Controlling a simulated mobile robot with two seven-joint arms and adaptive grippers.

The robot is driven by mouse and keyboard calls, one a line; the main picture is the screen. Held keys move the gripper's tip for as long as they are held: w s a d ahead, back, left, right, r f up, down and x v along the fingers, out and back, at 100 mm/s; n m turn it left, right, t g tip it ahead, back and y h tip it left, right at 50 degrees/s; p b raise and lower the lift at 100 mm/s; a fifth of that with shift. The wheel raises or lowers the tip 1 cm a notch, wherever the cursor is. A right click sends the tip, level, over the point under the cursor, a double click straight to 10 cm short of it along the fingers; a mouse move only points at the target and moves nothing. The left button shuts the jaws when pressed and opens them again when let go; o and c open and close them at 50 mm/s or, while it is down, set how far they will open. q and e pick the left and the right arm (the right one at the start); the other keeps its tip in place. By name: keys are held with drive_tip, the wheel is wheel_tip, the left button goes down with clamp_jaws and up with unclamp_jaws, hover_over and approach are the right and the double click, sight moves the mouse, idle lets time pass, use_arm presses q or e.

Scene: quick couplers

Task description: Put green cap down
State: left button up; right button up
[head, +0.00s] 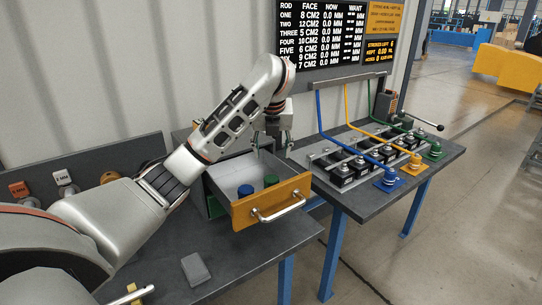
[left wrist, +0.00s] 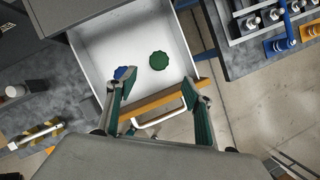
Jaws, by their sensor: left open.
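The green cap (head: 271,181) lies on the white floor of the open drawer (head: 283,199), which has an orange front. It also shows in the left wrist view (left wrist: 159,60). A blue cap (head: 245,190) lies beside it, and in the left wrist view the blue cap (left wrist: 122,73) is partly covered by a finger. My left gripper (head: 272,146) hangs above the drawer, pointing down. In the left wrist view its fingers (left wrist: 158,82) are spread wide with nothing between them, clear of the green cap. My right gripper is not in view.
A second table (head: 372,205) at the right carries a row of black blocks and blue, yellow and green hoses with couplers. A grey block (head: 196,270) lies on the near table. The drawer handle (head: 279,208) sticks out in front. A black readout board (head: 320,35) hangs behind.

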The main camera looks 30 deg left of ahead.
use_arm(q)
drive_tip(key=a+m+t+y, duration=0.3)
drive_tip(key=a+t+y, duration=0.2)
drive_tip(key=a+y, duration=0.55)
drive_tip(key=s+d+r+m+t+y, duration=0.35)
drive_tip(key=s+d+m+t, duration=0.25)
drive_tip(key=d+m+t, duration=0.45)
drive_tip(key=s+d+f+m+t+h, duration=0.2)
drive_tip(key=d+f+m+h, duration=0.6)
drive_tip(key=m, duration=0.3)
drive_tip(key=s+d+f+m+t+h, duration=0.1)
drive_tip(key=s+d+f+m+h, duration=0.2)
drive_tip(key=d+f+m+h, duration=0.6)
drive_tip(key=s+d+f+m+g+h, duration=0.1)
drive_tip(key=s+f+m+g+h, duration=0.1)
drive_tip(key=s+f+m, duration=0.3)
drive_tip(key=s+d+f+m+g+h, duration=0.1)
drive_tip(key=d+f+m+g+h, duration=0.1)
drive_tip(key=f+m+g, duration=0.3)
drive_tip(key=s+a+f+m+g+y, duration=0.1)
drive_tip(key=s+f+g, duration=0.1)
drive_tip(key=s+f, duration=0.5)
drive_tip(key=s+a+f+m+g+y, duration=0.1)
drive_tip(key=s+f+m+g, duration=0.1)
drive_tip(key=s+f, duration=0.5)
wheel_tip(320, 180, down, 6)
drive_tip(key=shift+r+g+y, duration=0.15)
drive_tip(key=shift+g+y, duration=0.15)
drive_tip(key=shift+g, duration=0.05)
drive_tip(key=shift+r, duration=0.1)
